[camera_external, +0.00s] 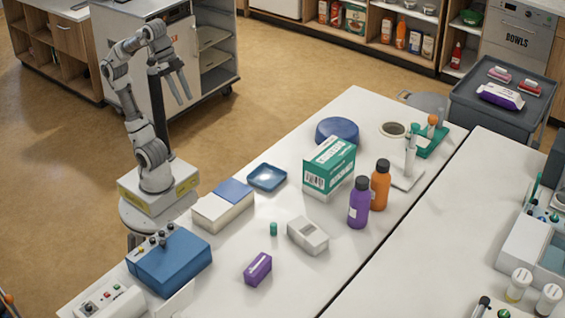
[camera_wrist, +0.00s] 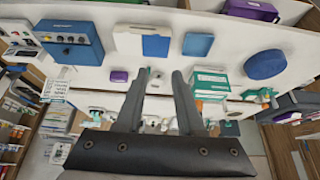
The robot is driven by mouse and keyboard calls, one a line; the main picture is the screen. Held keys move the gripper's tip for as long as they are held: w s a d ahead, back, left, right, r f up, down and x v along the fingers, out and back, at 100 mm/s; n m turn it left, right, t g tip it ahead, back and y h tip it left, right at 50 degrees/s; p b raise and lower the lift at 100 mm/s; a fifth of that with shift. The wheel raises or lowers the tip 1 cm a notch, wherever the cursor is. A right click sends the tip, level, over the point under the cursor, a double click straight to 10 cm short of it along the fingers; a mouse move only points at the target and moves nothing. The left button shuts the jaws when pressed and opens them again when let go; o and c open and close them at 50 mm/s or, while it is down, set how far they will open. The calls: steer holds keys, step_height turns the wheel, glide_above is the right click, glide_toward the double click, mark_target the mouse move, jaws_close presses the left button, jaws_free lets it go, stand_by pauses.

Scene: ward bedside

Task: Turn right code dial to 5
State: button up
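A blue box (camera_external: 170,262) stands at the near left end of the white table, with several small knobs (camera_external: 150,243) along its back left edge. The blue box also shows at the top left in the wrist view (camera_wrist: 72,50), with a row of small dark dials (camera_wrist: 70,39) on its face. Their markings are too small to read, so I cannot tell the right dial's setting. My gripper (camera_external: 183,99) is raised behind the table, well away from the box. Its fingers are apart and empty, as the wrist view also shows (camera_wrist: 159,75).
A grey device (camera_external: 110,303) with red and green buttons sits beside the blue box. A white box with a blue top (camera_external: 222,204), a blue tray (camera_external: 267,177), a purple carton (camera_external: 258,268) and two bottles (camera_external: 359,203) share the table. Bare tabletop surrounds the purple carton.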

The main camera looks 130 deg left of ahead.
step_height(320, 180, up, 11)
steer(key=w+d+r+n+g+p, duration=0.2)
steer(key=w+d+r+n+p, duration=0.1)
steer(key=w+d+p, duration=0.65)
steer(key=w+d+n+g+y+p, duration=0.1)
steer(key=w+d+p, duration=0.2)
steer(key=d+p, duration=0.25)
steer(key=w+d+n+p, duration=0.2)
steer(key=w+d+p, duration=0.2)
steer(key=d, duration=0.2)
steer(key=s+d+f+n+y+p, duration=0.1)
steer(key=s+d+p, duration=0.1)
steer(key=d+p, duration=0.55)
steer(key=s+d+f+n+y+p, duration=0.15)
steer(key=d+p, duration=0.25)
steer(key=d, duration=0.7)
steer(key=b, duration=0.1)
glide_toward(152, 239)
steer(key=shift+n+t, duration=0.25)
steer(key=shift+t, duration=0.05)
steer(key=x, duration=0.7)
steer(key=shift+s+a+f+b, duration=0.15)
steer(key=shift+s+f+b, duration=0.05)
steer(key=shift+f+b, duration=0.2)
steer(key=shift+c, duration=0.2)
jaws_close()
